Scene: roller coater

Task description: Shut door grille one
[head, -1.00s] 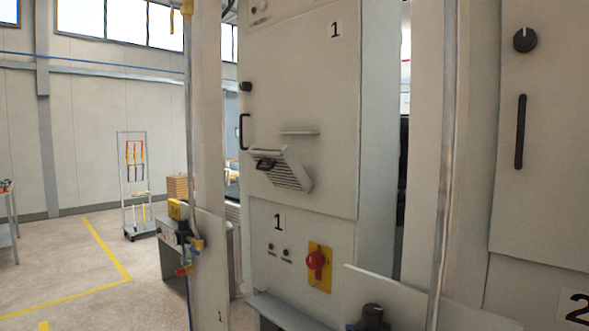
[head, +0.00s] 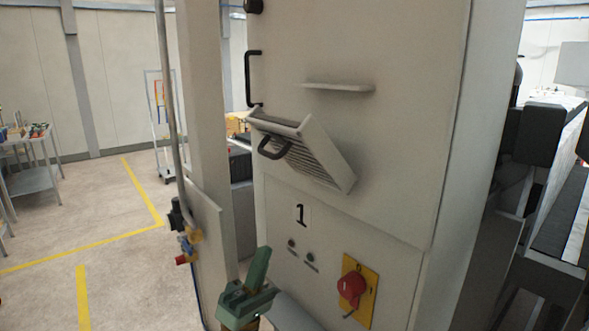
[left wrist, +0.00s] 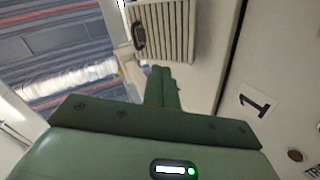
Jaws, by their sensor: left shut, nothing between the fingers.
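Door grille one (head: 305,150) is a slatted flap on the grey cabinet door, tilted out from the panel. A black handle (head: 274,147) is on its left side. The grille also shows at the top of the left wrist view (left wrist: 165,30), with its dark handle (left wrist: 138,36). My left gripper (head: 258,268) is green, points up, and is shut and empty below the grille, apart from it. Its fingers (left wrist: 162,88) also show in the left wrist view, below the grille. My right gripper is not in view.
A small shelf (head: 338,87) juts out above the grille. A red rotary switch (head: 351,288) on a yellow plate sits below it. A post with a pipe (head: 165,110) stands left of the cabinet. Open floor (head: 110,240) lies to the left.

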